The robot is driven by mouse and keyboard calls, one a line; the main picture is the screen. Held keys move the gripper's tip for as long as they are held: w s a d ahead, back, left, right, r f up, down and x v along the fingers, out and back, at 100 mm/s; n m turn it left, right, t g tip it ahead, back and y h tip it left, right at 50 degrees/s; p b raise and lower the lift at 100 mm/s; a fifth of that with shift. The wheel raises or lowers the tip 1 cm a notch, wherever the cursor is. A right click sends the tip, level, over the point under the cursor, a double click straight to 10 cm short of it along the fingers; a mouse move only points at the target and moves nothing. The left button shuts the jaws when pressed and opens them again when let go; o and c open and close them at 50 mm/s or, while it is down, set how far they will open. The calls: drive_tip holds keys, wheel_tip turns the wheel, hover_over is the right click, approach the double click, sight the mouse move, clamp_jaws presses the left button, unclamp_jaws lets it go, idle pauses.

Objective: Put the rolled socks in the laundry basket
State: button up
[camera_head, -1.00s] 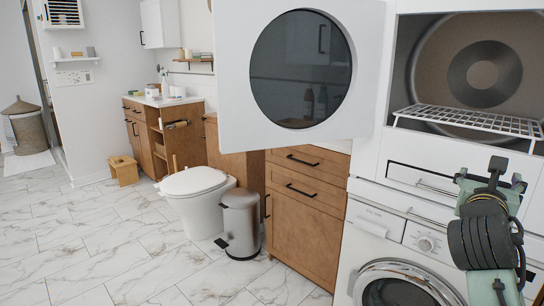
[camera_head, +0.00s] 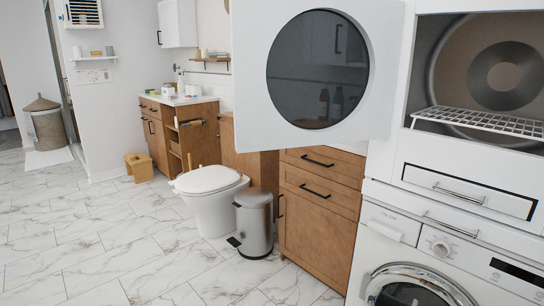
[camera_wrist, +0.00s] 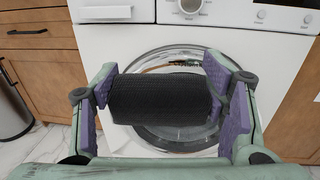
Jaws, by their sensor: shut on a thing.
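My gripper (camera_wrist: 163,98) is shut on the rolled socks (camera_wrist: 160,98), a dark grey ribbed roll held crosswise between the two purple-padded fingers in the wrist view. The socks are in front of the washing machine's round door. The gripper and socks do not show in the head view now. The laundry basket (camera_head: 47,125) is a tall woven one with a conical lid, far off at the left of the head view, on a white mat. It is well away from my gripper. Whether its lid is closed fully is too small to tell.
An open dryer door (camera_head: 385,95) juts out above the washing machine (camera_head: 400,235). A pedal bin (camera_head: 254,222), a toilet (camera_head: 212,195) and a small wooden stool (camera_head: 139,167) stand along the right-hand side. The marble floor (camera_head: 95,235) at the left is clear.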

drive_tip(key=a+f+n+t+y, duration=0.1)
drive_tip(key=a+f, duration=0.4)
drive_tip(key=a, duration=0.6)
drive_tip(key=a+f+n+t+y, duration=0.1)
drive_tip(key=a+f+n+y, duration=0.1)
drive_tip(key=a, duration=0.9)
drive_tip(key=a+f+n+t+y, duration=0.2)
drive_tip(key=a+f+y, duration=0.2)
drive_tip(key=a+f, duration=0.3)
drive_tip(key=a, duration=0.5)
drive_tip(key=shift+w+f, duration=0.35)
